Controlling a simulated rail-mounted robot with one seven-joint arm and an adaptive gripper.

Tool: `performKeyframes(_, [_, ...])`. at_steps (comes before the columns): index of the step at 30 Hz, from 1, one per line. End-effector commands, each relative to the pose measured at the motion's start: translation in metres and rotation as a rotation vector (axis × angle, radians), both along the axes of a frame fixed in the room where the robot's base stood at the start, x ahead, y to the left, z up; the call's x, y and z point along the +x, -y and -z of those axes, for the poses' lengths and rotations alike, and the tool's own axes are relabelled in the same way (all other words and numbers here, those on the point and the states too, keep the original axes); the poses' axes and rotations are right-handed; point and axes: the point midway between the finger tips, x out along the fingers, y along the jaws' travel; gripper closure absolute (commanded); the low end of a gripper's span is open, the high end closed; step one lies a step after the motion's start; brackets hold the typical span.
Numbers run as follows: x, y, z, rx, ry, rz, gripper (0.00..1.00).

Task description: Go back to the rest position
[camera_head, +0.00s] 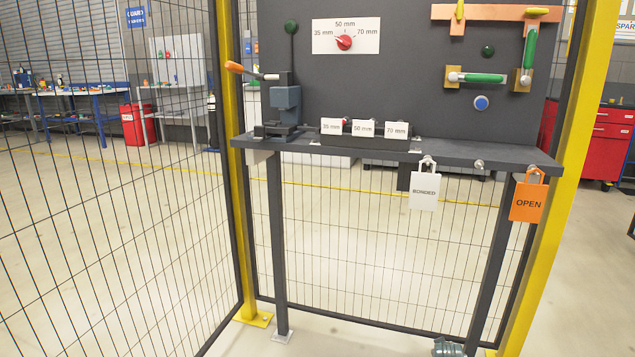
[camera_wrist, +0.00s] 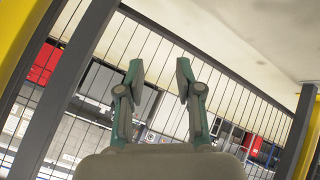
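My gripper (camera_wrist: 159,76) is in the wrist view with its two fingers apart and nothing between them. Beyond the fingers are mesh fence and a grey post, seen tilted. In the head view only a small grey-green part of my arm or gripper shows at the bottom edge, below the workbench shelf (camera_head: 450,154). It is apart from the shelf and the tags.
A white BONDED tag (camera_head: 424,190) and an orange OPEN tag (camera_head: 528,203) hang from the shelf. A lever press (camera_head: 284,105) and labelled blocks (camera_head: 364,131) stand on it. Yellow posts (camera_head: 570,170) and mesh fence flank the bench. The floor before it looks clear.

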Motion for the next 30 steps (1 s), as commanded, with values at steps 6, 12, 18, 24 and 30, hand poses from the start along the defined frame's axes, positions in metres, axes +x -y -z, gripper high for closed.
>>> performKeyframes(6, [-0.116, -0.064, 0.08, 0.27, -0.4, 0.192, 0.65])
performKeyframes(12, [-0.235, -0.128, 0.111, 0.426, -0.787, 0.364, 0.65])
performKeyframes(18, [-0.338, -0.181, 0.108, 0.484, -1.129, 0.49, 0.65])
performKeyframes(24, [-0.414, -0.217, 0.092, 0.478, -1.388, 0.54, 0.65])
performKeyframes(30, [-0.472, -0.244, 0.09, 0.438, -1.528, 0.505, 0.65])
